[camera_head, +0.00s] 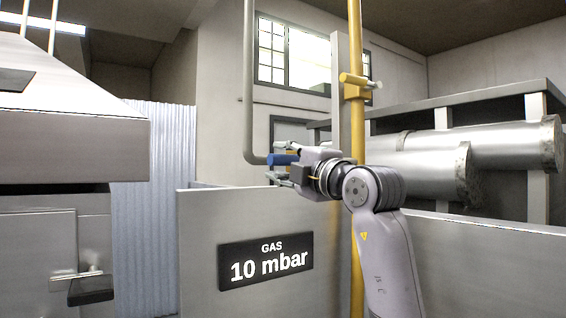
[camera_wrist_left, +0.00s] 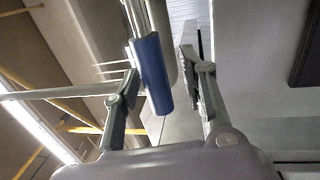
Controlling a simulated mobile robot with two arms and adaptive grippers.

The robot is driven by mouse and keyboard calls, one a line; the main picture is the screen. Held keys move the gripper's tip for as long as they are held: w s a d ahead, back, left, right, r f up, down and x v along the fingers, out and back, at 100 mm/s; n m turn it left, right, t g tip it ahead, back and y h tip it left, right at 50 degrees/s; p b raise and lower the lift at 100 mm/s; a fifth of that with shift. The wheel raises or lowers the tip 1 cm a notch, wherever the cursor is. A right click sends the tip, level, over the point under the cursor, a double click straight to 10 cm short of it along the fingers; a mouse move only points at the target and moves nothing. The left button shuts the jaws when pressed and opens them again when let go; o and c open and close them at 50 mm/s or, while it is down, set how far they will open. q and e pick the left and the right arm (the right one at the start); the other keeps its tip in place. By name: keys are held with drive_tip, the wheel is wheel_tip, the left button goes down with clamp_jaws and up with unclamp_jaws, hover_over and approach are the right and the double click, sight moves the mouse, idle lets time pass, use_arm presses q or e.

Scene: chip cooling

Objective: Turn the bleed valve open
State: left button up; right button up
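A blue valve handle (camera_head: 282,159) shows at the lower end of a bent grey pipe (camera_head: 249,80), above the grey panel with the gas sign. I take it for the bleed valve's lever. My left gripper (camera_head: 280,174) is right at the handle. In the left wrist view, the blue handle (camera_wrist_left: 152,75) lies between the two open fingers of the left gripper (camera_wrist_left: 160,80), nearer the left finger, with a gap on the right. Contact with the left finger cannot be told. My right gripper is in neither view.
A yellow pipe (camera_head: 357,130) with a yellow valve fitting (camera_head: 355,86) rises behind my arm. The grey panel carries a black "GAS 10 mbar" sign (camera_head: 265,258). Large metal cylinders (camera_head: 500,145) lie on a rack at right. A steel cabinet (camera_head: 60,240) stands at left.

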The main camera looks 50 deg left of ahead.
use_arm(q)
drive_tip(key=v, duration=1.2)
idle(0.5)
